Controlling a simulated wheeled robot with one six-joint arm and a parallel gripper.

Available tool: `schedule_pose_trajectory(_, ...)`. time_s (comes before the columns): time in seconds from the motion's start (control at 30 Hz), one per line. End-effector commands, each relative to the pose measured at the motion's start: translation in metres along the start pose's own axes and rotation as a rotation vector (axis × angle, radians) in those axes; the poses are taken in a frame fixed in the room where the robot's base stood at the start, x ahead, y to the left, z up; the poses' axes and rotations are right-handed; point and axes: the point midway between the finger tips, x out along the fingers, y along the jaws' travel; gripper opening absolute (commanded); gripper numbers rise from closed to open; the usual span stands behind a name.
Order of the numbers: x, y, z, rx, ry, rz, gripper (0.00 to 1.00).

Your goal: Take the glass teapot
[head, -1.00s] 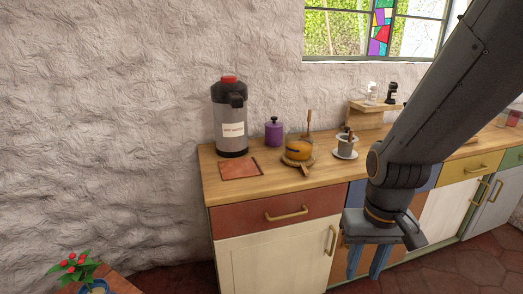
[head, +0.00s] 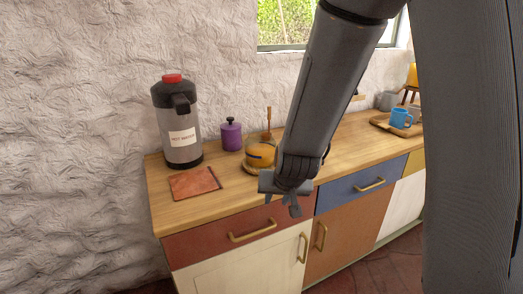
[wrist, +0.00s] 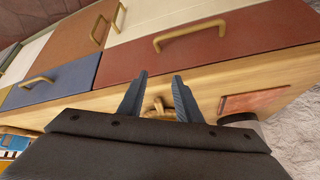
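A round amber pot (head: 260,155) sits on a woven trivet (head: 250,169) near the counter's left end. It may be the glass teapot, but its glass and spout are not clear at this size. My gripper (head: 287,209) is in front of the counter edge, right of and nearer than the pot, apart from it. In the wrist view my gripper (wrist: 159,78) has its two fingers spread with nothing between the tips. A light wooden piece beyond them (wrist: 157,107) is partly hidden by my gripper's body, and the pot cannot be made out there.
A hot water dispenser (head: 180,125), a purple canister (head: 231,135) and a reddish-brown mat (head: 195,183) stand or lie near the pot. A blue mug (head: 401,117) on a board is farther right. Drawer handles (head: 252,231) jut from the front. My arm hides the middle counter.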

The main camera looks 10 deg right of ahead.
Motion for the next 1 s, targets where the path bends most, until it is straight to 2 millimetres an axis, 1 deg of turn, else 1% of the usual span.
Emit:
schedule_pose_trajectory(0.03,0.013,-0.007,-0.015,0.018,0.071,0.009,0.31)
schedule_pose_trajectory(0.1,0.027,-0.012,-0.040,0.050,0.186,0.032,0.31)
schedule_pose_trajectory(0.2,0.040,-0.014,-0.068,0.085,0.335,0.075,0.31)
schedule_pose_trajectory(0.3,0.046,-0.013,-0.089,0.107,0.473,0.128,0.31)
schedule_pose_trajectory(0.4,0.048,-0.010,-0.105,0.123,0.611,0.192,0.31)
schedule_pose_trajectory(0.53,0.041,-0.006,-0.117,0.126,0.789,0.288,0.31)
schedule_pose_trajectory(0.7,0.027,-0.001,-0.121,0.114,0.948,0.387,0.31)
schedule_pose_trajectory(0.87,0.020,0.001,-0.124,0.108,1.009,0.424,0.31)
schedule_pose_trajectory(1.0,0.025,0.007,-0.135,0.108,1.014,0.429,0.31)
